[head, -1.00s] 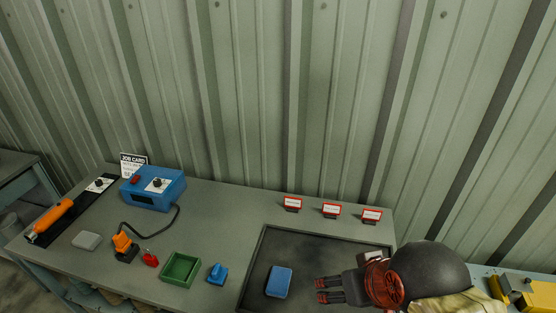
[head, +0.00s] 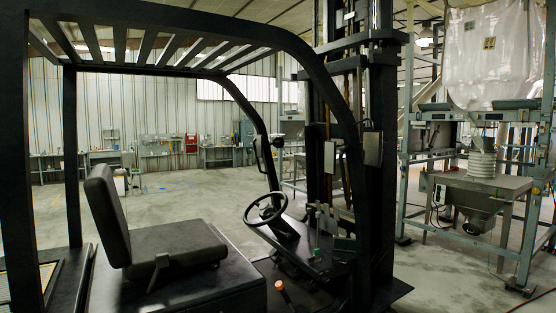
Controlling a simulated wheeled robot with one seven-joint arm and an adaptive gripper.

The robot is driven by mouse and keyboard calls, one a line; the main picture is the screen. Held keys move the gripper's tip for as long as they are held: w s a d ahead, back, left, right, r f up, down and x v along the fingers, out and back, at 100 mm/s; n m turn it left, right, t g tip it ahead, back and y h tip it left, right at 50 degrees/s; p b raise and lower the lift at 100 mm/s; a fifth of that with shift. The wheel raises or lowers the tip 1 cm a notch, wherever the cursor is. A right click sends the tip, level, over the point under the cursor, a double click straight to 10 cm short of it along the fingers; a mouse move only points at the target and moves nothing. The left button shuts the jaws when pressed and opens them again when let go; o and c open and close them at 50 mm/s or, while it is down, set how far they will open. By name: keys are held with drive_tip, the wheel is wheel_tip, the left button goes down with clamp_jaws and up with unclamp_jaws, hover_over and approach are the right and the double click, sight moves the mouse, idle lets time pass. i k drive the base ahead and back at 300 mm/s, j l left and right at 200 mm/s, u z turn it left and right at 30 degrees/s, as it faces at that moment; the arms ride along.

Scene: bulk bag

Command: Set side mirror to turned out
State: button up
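A black forklift (head: 190,265) fills the left and middle of the head view, with its seat (head: 108,215) and steering wheel (head: 265,208). A small grey rectangular panel (head: 373,148) stands upright beside the nearer front pillar and may be the side mirror. A dark-framed piece (head: 262,155) by the farther front pillar could also be a mirror. I cannot tell which one is meant or how far either is turned. My gripper is out of view.
The forklift's mast (head: 383,60) stands tall behind the pillar. A steel frame (head: 530,230) with a hanging bulk bag (head: 490,60) and a hopper (head: 467,205) stands on the right. Workbenches line the back wall. Open concrete floor (head: 190,200) lies beyond the forklift.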

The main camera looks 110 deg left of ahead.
sight(330, 147)
drive_tip(key=u, duration=3.25)
